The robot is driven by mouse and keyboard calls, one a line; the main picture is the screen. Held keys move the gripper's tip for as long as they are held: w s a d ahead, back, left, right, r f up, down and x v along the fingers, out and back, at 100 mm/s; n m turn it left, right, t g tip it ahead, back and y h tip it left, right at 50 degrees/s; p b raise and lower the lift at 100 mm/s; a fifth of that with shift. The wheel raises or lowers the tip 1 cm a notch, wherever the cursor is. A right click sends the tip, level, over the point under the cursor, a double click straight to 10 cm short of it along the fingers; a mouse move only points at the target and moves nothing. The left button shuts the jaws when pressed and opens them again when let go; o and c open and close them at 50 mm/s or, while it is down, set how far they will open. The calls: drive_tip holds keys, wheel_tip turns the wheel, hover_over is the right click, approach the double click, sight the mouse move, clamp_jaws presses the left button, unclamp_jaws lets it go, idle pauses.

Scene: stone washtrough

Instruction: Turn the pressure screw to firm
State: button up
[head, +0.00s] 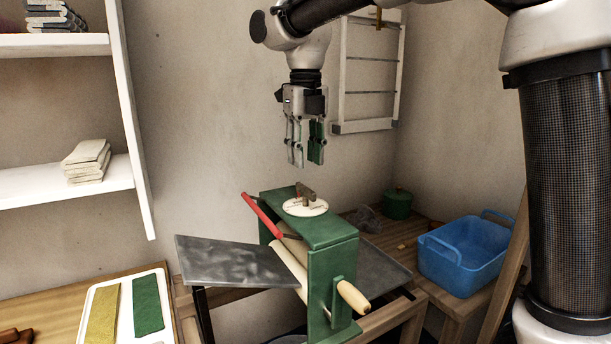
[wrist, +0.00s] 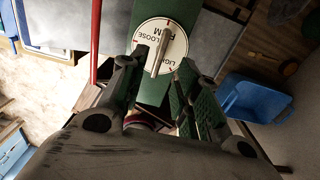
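The pressure screw is a brownish T-shaped handle (head: 306,193) on a round white dial (head: 292,208), on top of the green press (head: 331,232). In the wrist view the handle (wrist: 160,52) crosses the dial (wrist: 148,30), which carries the words LOOSE, LIGHT and FIRM and red marks. One end of the handle lies near the word FIRM; its exact setting is hard to tell. My gripper (head: 307,157) points down above the dial, clear of the handle. In the wrist view its fingers (wrist: 162,62) are apart, one on each side of the handle, with nothing between them.
A red lever (head: 262,215) rises beside the dial. A wooden-handled crank (head: 352,297) sticks out at the front. Grey plates (head: 232,262) extend from the press. A blue tub (head: 462,258) and green pot (head: 397,204) stand right; a white tray (head: 116,335) with cloths lies left.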

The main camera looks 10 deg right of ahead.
wheel_tip(320, 180, up, 5)
drive_tip(key=shift+r, duration=0.1)
idle(0.3)
drive_tip(key=f+m, duration=0.1)
drive_tip(key=m, duration=0.4)
drive_tip(key=f+m, duration=0.2)
drive_tip(key=m, duration=0.3)
drive_tip(key=f+m, duration=0.2)
drive_tip(key=m, duration=0.3)
drive_tip(key=shift+s+d+f, duration=0.1)
drive_tip(key=shift+s+d, duration=0.15)
drive_tip(key=shift+d, duration=0.15)
drive_tip(key=s+d+f+m+t, duration=0.2)
drive_tip(key=s+d+f+m, duration=0.2)
drive_tip(key=s+d+m, duration=0.7)
drive_tip(key=s+d+f+m+t, duration=0.2)
drive_tip(key=s+d+f+m, duration=0.2)
drive_tip(key=s+d+m, duration=0.7)
drive_tip(key=d+m, duration=0.3)
drive_tip(key=d, duration=0.3)
drive_tip(key=shift+s+m, duration=0.25)
drive_tip(key=shift+m, duration=0.15)
